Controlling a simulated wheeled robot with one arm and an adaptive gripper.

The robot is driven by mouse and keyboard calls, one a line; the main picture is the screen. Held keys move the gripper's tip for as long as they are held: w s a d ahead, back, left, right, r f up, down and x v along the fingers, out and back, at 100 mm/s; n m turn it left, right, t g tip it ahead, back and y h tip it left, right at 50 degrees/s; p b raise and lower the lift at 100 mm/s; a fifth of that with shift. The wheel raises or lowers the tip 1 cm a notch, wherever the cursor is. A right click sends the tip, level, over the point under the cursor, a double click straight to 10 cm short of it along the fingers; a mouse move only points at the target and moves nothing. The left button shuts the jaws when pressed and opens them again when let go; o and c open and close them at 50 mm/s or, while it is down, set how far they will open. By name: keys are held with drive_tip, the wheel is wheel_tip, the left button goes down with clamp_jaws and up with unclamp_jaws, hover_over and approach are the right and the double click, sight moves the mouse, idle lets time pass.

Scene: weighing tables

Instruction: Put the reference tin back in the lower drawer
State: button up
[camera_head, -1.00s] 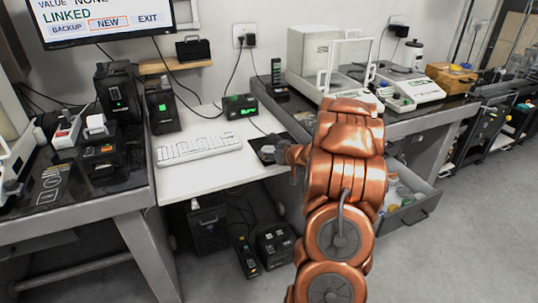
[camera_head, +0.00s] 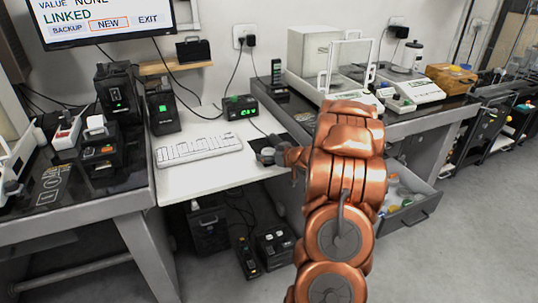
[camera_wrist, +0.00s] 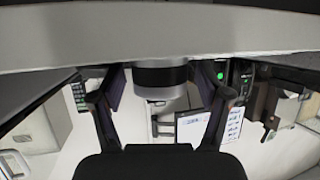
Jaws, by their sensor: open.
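A dark cylinder with a grey end, likely the reference tin (camera_wrist: 160,78), shows between my fingers in the wrist view, which is upside down. It seems to stand on the desk's right part. My gripper (camera_wrist: 164,105) is open, one finger on each side of it, with gaps visible. In the head view my gripper (camera_head: 268,158) is over the right part of the white desk, and the tin cannot be made out there. A drawer (camera_head: 408,216) stands open under the right table, partly hidden by my arm. I cannot tell whether it is the lower one.
A keyboard (camera_head: 198,149) lies left of my gripper on the white desk (camera_head: 190,182). A small device with a green display (camera_head: 240,107) stands behind. Balances (camera_head: 410,88) stand on the right table. Loose items, including a bottle, lie in the drawer. The floor at right is clear.

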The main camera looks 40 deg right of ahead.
drive_tip(key=v, duration=1.2)
drive_tip(key=shift+p, duration=0.45)
drive_tip(key=shift+r, duration=0.1)
